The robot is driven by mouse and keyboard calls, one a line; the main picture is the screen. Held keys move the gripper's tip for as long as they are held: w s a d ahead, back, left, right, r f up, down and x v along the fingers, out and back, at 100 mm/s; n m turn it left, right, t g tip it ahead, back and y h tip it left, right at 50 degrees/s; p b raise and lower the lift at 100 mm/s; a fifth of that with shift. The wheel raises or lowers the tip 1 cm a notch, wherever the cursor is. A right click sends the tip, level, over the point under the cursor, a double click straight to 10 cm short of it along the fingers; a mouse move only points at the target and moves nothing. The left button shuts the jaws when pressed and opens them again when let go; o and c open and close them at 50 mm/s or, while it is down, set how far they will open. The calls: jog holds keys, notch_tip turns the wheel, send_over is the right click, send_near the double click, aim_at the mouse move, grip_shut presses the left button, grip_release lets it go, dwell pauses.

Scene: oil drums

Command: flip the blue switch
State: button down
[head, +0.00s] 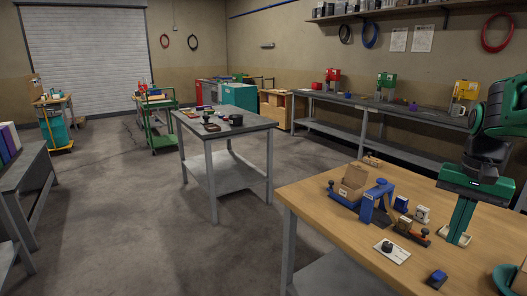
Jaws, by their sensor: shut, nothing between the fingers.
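Two small blue items on the wooden workbench (330,222) could be the blue switch. One is a small blue block (437,279) with a dark top, near the bench's front edge. The other is a small blue box (401,204) beside a white one, farther back. Both are too small to make out a lever or its position. My gripper (457,238) points down over the right part of the bench, its green fingers together and empty. It is apart from both blue items, right of the box and behind the block. I cannot tell how high the fingertips are.
A blue bracket-like tool (376,203), a cardboard box (354,181), a small white box (422,214), a brown hand plane (412,232) and a white plate with a black knob (392,250) crowd the bench. A green round thing (508,279) is at right.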

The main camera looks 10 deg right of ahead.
jog(key=c, duration=2.1)
grip_release()
jog(key=s+a+f+n, duration=0.1)
jog(key=s+a+f, duration=0.1)
jog(key=s+a, duration=0.1)
jog(key=s+a+f+n, duration=0.1)
jog(key=s+a+f, duration=0.1)
jog(key=s+a, duration=0.1)
jog(key=s+a+f+n, duration=0.2)
jog(key=s+a, duration=0.1)
jog(key=s, duration=0.2)
jog(key=shift+a+f, duration=0.15)
jog(key=shift+f, duration=0.05)
jog(key=o, duration=0.5)
jog(key=shift+s, duration=0.15)
jog(key=shift+c, duration=0.8)
